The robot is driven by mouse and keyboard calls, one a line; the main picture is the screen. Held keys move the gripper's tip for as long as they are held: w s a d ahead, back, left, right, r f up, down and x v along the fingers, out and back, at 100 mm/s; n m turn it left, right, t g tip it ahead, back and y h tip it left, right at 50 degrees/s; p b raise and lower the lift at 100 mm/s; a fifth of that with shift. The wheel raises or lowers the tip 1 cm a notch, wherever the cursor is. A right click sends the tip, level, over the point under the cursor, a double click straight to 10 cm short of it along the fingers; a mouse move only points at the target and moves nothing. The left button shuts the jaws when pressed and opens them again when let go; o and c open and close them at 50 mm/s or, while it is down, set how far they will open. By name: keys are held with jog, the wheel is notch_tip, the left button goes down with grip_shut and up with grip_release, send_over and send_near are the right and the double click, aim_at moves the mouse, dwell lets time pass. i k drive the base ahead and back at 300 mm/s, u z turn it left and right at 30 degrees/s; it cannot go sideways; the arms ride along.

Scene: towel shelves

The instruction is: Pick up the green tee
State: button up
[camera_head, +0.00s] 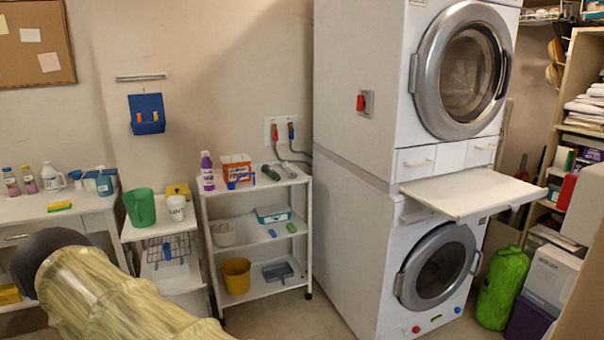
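I cannot make out anything that is clearly a green tee. A small bright green item (291,228) lies on the middle shelf of the white cart, too small to identify. A dark green item (270,173) lies on the cart's top shelf, beside a pale greenish cylinder (288,169). A large green bag (502,287) stands on the floor at the right. My gripper is not in view.
The white three-tier cart (256,251) stands left of the stacked washer and dryer. A pull-out shelf (474,193) juts out between the machines, empty. A white table (60,211) with bottles is at the left. Open floor (285,318) lies before the cart.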

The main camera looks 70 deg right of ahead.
aim_at(266, 169)
jog(key=z, duration=1.15)
jog(key=i, duration=3.15)
jog(key=z, duration=0.7)
